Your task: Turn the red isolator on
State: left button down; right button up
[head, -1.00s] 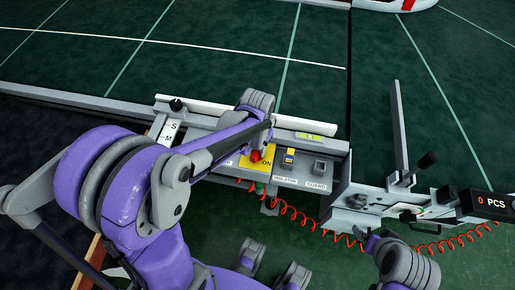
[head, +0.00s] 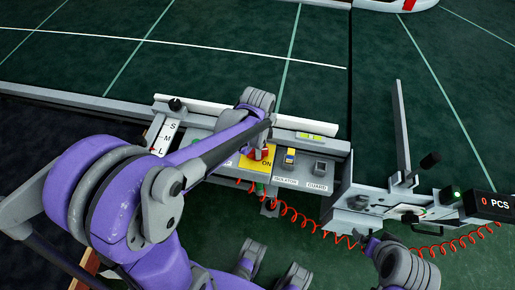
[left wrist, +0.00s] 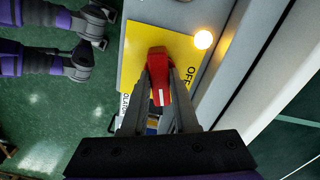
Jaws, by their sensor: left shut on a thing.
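The red isolator handle (head: 263,152) sits on a yellow plate (head: 245,163) on the grey control panel, with "ON" readable on the plate. In the left wrist view the red handle (left wrist: 160,72) stands between the two fingers of my left gripper (left wrist: 160,85), which is shut on it. "OFF" shows on the yellow plate (left wrist: 135,60) right of the handle. A glowing lamp (left wrist: 203,40) shows beside the plate. In the head view my left arm hides part of the panel. Of my right arm, a grey ribbed part (head: 402,268) shows at lower right; its fingers cannot be made out.
A red coiled cable (head: 300,218) hangs below. A counter (head: 490,203) reads "0 PCS". An S-M-L scale (head: 167,137) is at left.

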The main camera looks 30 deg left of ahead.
pick_arm(q)
jog(key=m, duration=0.3)
jog(key=shift+m, duration=0.5)
jog(key=c, duration=0.7)
grip_release()
notch_tip(320, 180, up, 11)
jog(key=shift+f+p, duration=0.1)
jog(key=shift+p, duration=0.6)
